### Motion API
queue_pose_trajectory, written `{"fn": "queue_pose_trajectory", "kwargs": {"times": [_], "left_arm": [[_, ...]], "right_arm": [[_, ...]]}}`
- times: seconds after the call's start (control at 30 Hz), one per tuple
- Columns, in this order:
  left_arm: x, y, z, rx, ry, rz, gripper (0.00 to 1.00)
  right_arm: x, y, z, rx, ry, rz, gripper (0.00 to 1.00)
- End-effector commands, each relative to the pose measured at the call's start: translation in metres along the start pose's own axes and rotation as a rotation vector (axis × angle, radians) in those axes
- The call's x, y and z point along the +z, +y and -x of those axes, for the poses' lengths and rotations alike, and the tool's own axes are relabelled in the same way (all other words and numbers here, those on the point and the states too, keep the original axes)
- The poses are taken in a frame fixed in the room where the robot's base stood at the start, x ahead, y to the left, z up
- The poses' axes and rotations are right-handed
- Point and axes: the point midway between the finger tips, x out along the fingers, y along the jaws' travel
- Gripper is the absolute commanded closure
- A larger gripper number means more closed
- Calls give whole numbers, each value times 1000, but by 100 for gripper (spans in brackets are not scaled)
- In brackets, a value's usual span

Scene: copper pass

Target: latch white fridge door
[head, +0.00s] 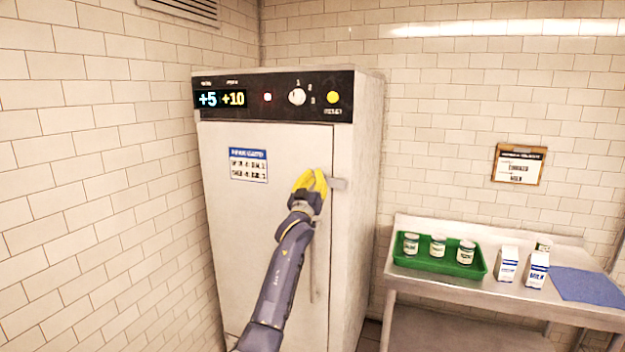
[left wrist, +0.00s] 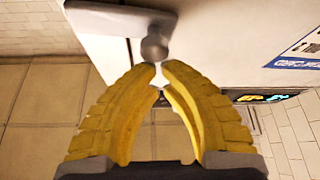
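The white fridge (head: 355,230) stands in the corner, and its door (head: 250,230) looks closed or nearly so. A grey latch (head: 338,184) lies roughly level across the door's right edge. In the left wrist view the latch plate (left wrist: 110,18) spans the dark door seam, with a round knob (left wrist: 154,46) at one end. My left gripper (head: 312,180) is just left of the latch. Its yellow fingertips (left wrist: 159,68) are almost together, right at the knob, with a narrow gap. I cannot tell whether they touch it. My right gripper is not in view.
A long vertical handle (head: 315,265) runs down the door beside my left arm. A steel table (head: 420,278) at right bears a green tray (head: 436,265) with jars, milk cartons (head: 537,270) and a blue cloth (head: 588,285). A tiled wall (head: 100,200) is close on the left.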

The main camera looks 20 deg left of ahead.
Motion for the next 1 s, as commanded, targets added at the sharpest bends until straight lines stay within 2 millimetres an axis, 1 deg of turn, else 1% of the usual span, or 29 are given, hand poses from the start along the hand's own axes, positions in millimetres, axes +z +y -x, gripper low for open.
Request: {"fn": "queue_pose_trajectory", "kwargs": {"times": [0.27, 0.3, 0.37, 0.7, 0.9, 1.0], "left_arm": [[-31, 15, -14, 11, 1, 5, 100], [-33, 16, -13, 12, -1, 6, 100], [-29, 14, -2, 11, -4, 6, 100], [-30, 10, 50, 10, -2, 6, 100], [-30, 9, 73, 10, -2, 5, 100], [-31, 8, 79, 10, -2, 6, 100]], "right_arm": [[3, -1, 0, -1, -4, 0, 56], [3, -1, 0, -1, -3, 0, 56], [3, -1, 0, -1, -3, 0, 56], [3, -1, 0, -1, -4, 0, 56], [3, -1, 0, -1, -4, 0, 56], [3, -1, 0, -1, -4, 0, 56]]}}
